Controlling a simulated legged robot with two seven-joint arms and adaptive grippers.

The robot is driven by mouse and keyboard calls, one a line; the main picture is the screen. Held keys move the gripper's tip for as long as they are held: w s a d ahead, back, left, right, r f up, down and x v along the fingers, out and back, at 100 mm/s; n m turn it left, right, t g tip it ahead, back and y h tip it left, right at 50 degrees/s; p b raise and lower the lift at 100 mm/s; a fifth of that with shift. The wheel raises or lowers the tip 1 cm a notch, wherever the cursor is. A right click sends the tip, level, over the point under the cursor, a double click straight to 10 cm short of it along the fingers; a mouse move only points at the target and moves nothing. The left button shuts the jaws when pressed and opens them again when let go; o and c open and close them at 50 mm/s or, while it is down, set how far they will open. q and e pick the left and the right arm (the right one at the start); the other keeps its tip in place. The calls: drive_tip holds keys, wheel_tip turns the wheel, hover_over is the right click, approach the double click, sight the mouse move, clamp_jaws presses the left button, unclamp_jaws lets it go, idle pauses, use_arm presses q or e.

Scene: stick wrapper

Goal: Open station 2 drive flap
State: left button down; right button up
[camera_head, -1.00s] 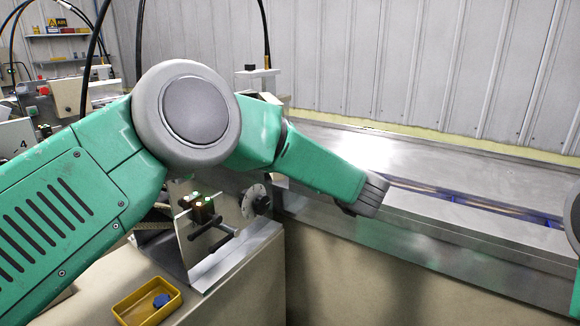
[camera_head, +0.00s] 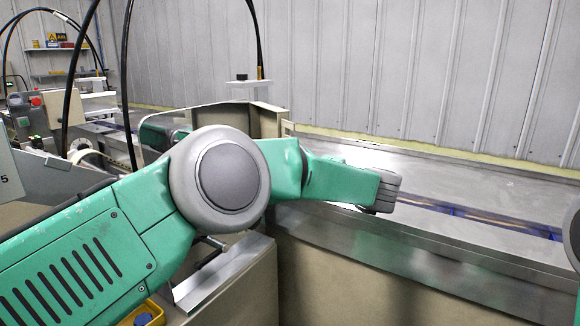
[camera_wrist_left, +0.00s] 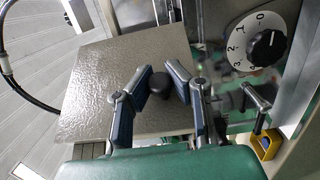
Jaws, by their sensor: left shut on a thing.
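The drive flap shows in the wrist view as a beige textured panel (camera_wrist_left: 95,85) with a round black knob (camera_wrist_left: 159,84). My left gripper (camera_wrist_left: 157,80) has its two blue-grey fingers on either side of the knob and is shut on it. In the head view a beige panel (camera_head: 238,112) stands raised behind my left arm's round joint; it appears to be the same flap, tilted up. My right gripper is not in view.
A numbered white dial (camera_wrist_left: 256,39) with a black knob sits right of the flap, above a metal lever (camera_wrist_left: 257,98). A long metal trough (camera_head: 470,210) runs right along the corrugated wall. A yellow tray (camera_head: 152,311) is at the bottom, partly cut off.

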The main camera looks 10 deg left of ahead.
use_arm(q)
drive_tip(key=c, duration=1.4)
unclamp_jaws()
drive_tip(key=shift+d+f, duration=0.25)
drive_tip(key=shift+f, duration=0.15)
drive_tip(key=shift+c, duration=0.2)
drive_tip(key=shift+w+d+r, duration=0.1)
drive_tip(key=shift+w, duration=0.05)
drive_tip(key=shift+r, duration=0.1)
drive_tip(key=v, duration=0.7)
drive_tip(key=shift+d, duration=0.35)
drive_tip(key=shift+a, duration=0.1)
